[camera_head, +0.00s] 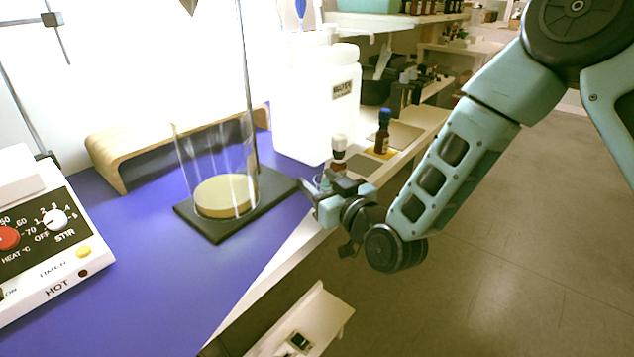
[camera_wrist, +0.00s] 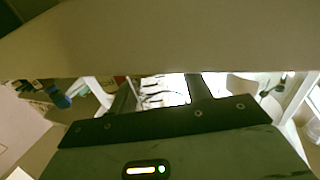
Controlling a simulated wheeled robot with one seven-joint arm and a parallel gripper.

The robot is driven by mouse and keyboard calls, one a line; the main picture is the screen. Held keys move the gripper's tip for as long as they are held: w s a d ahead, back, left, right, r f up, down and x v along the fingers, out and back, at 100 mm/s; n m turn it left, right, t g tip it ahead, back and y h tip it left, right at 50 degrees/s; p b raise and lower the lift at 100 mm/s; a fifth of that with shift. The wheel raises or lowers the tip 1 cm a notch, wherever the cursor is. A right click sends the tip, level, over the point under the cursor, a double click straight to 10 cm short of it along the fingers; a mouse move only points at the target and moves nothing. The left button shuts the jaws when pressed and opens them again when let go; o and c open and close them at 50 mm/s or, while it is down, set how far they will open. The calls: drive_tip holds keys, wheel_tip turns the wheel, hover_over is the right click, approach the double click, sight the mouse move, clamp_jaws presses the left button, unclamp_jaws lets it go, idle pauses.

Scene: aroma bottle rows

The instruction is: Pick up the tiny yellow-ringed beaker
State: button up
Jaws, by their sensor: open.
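I cannot clearly make out a tiny yellow-ringed beaker. A small clear glass piece (camera_head: 321,181) shows at my gripper's fingers in the head view, partly hidden by them; I see no yellow ring on it. My gripper (camera_head: 316,190) is at the right edge of the blue-topped bench, beside a white-capped brown bottle. In the wrist view my gripper (camera_wrist: 162,92) has its two dark fingers apart, with only a bright blurred background between them. A broad beige surface fills the top of that view and hides what is beyond.
A tall glass cylinder (camera_head: 222,165) over a tan disc stands on a black base (camera_head: 215,228). The white-capped bottle (camera_head: 338,155) and a blue-capped bottle (camera_head: 383,132) stand past my gripper. A white jug (camera_head: 315,105) is behind. A hotplate (camera_head: 50,235) is left. Open floor lies right.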

drive_tip(key=shift+a, duration=0.1)
drive_tip(key=c, duration=0.8)
drive_tip(key=shift+o, duration=0.2)
